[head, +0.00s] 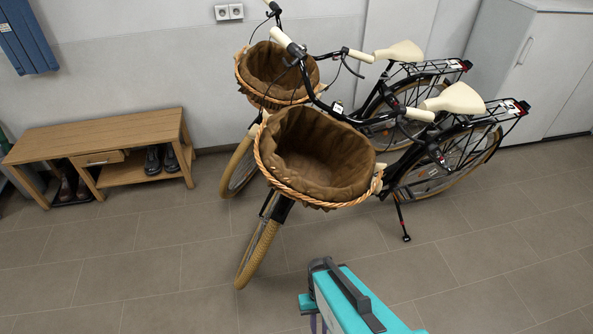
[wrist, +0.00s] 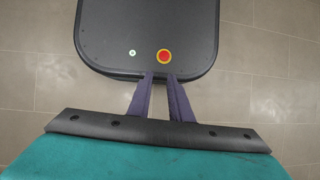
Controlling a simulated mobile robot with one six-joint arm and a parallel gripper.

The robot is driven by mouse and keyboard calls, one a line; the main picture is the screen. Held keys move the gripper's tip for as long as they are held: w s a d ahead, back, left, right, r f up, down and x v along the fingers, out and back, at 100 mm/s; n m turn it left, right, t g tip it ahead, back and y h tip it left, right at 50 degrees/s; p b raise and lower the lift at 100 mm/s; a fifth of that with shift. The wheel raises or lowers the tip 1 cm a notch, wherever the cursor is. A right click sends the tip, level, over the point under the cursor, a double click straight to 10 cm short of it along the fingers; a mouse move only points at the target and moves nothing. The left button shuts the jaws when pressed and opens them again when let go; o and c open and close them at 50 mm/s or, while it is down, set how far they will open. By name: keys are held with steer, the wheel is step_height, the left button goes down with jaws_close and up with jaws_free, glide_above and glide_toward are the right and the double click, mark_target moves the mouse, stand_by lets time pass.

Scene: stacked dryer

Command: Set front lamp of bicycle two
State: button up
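Two black bicycles stand side by side, their front wheels toward the lower left. The nearer bicycle (head: 263,240) has a large wicker basket with a brown lining (head: 318,150) over its front wheel. The farther bicycle (head: 240,168) has a similar basket (head: 277,72). No number shows on either, so I cannot tell which is bicycle two. No front lamp can be made out; the baskets cover much of both front ends. My gripper (wrist: 160,77) points down over my own base in the wrist view. Its two purple fingers are a little apart with nothing between them, away from both bicycles.
A wooden bench (head: 100,143) with shoes on its lower shelf stands against the wall at left. A light cabinet (head: 540,62) stands at the back right. A kickstand (head: 402,220) sticks out from the nearer bicycle. The tiled floor (head: 130,245) at lower left is clear.

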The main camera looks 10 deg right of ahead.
step_height(320, 180, up, 7)
steer(key=d+p, duration=0.1)
steer(key=p, duration=0.6)
steer(key=shift+s+d+r+h, duration=0.15)
steer(key=shift+s+d+h, duration=0.25)
steer(key=o, duration=0.3)
